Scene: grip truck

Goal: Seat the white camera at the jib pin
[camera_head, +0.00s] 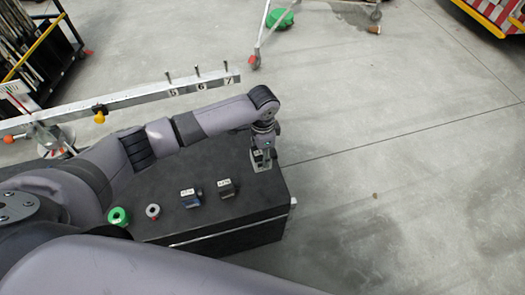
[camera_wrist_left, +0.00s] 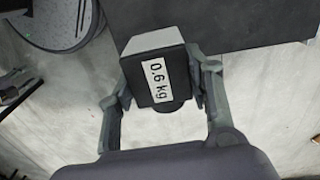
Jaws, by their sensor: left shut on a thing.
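A white camera (camera_wrist_left: 152,40) with a dark face and a "kg" label is between the fingers of my left gripper (camera_wrist_left: 160,92) in the left wrist view. The gripper is shut on it. In the head view my left gripper (camera_head: 263,148) points down at the far right end of the black case, with the pale camera (camera_head: 260,164) at its fingers. I cannot tell whether the camera touches the case top. The jib (camera_head: 140,100) is a long pale beam behind the arm, with upright pins (camera_head: 226,68) near the numbers 5, 6 and 7. My right gripper is not in view.
The black case (camera_head: 250,205) carries a green spool (camera_head: 118,215), a small ring-shaped reel (camera_head: 152,211) and two dark labelled blocks (camera_head: 190,198) (camera_head: 227,188). A yellow knob (camera_head: 100,117) hangs at the beam. A tripod leg (camera_head: 258,45) stands behind. Floor at right is clear.

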